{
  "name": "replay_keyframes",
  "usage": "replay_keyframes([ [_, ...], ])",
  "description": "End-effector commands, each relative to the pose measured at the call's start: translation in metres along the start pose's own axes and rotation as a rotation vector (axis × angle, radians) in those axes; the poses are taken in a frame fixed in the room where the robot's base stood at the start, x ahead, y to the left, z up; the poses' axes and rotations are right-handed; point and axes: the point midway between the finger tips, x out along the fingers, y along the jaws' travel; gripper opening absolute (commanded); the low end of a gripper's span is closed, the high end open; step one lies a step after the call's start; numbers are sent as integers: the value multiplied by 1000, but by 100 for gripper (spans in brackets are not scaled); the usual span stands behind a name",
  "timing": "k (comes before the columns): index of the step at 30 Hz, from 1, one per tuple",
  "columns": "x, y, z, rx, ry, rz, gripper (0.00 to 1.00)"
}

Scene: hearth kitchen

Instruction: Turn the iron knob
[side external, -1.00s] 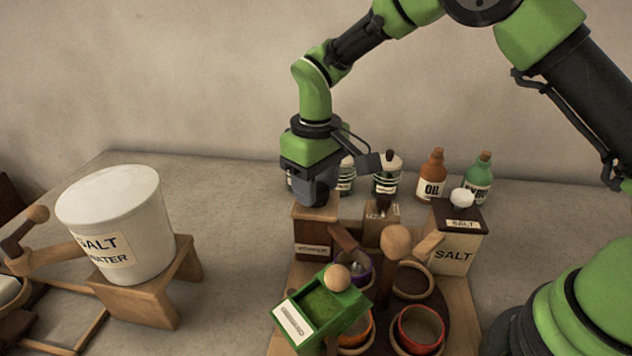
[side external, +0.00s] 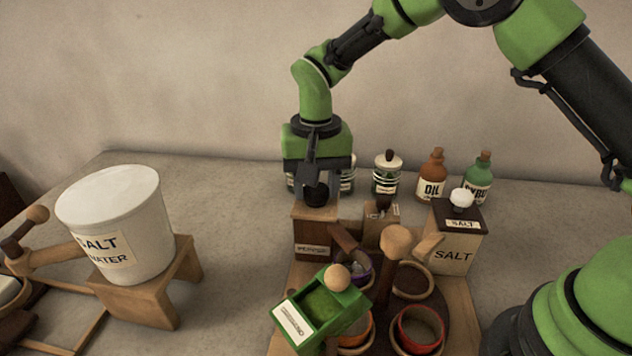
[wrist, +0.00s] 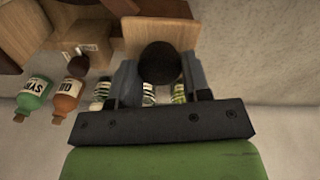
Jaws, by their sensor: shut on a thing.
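The iron knob is a dark round knob (side external: 315,194) on top of a brown wooden box (side external: 316,236) with a small label on its front. In the wrist view the knob (wrist: 159,63) sits between my two fingers, over the box's pale wooden top (wrist: 161,33). My gripper (side external: 314,188) points down above the box and is shut on the knob; its fingers also show in the wrist view (wrist: 160,82). In the side view the fingers partly hide the knob.
Bottles and jars, including the oil bottle (side external: 432,178), stand behind. A salt box (side external: 455,238) is to the right. A green scoop box (side external: 318,310) and bowls (side external: 418,330) are in front. A white bucket (side external: 122,230) stands left on a wooden stool (side external: 150,300).

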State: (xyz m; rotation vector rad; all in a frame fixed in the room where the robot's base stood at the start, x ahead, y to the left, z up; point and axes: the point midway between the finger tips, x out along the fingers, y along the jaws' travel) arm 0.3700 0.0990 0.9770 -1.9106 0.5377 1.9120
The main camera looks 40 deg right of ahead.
Motion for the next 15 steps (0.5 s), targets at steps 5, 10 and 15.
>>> replay_keyframes([
  [5, 0, 0, -1, 32, 3, -2, 20],
  [10, 0, 0, -1, 42, 3, -2, 20],
  [15, 0, 0, -1, 41, 4, -2, 20],
])
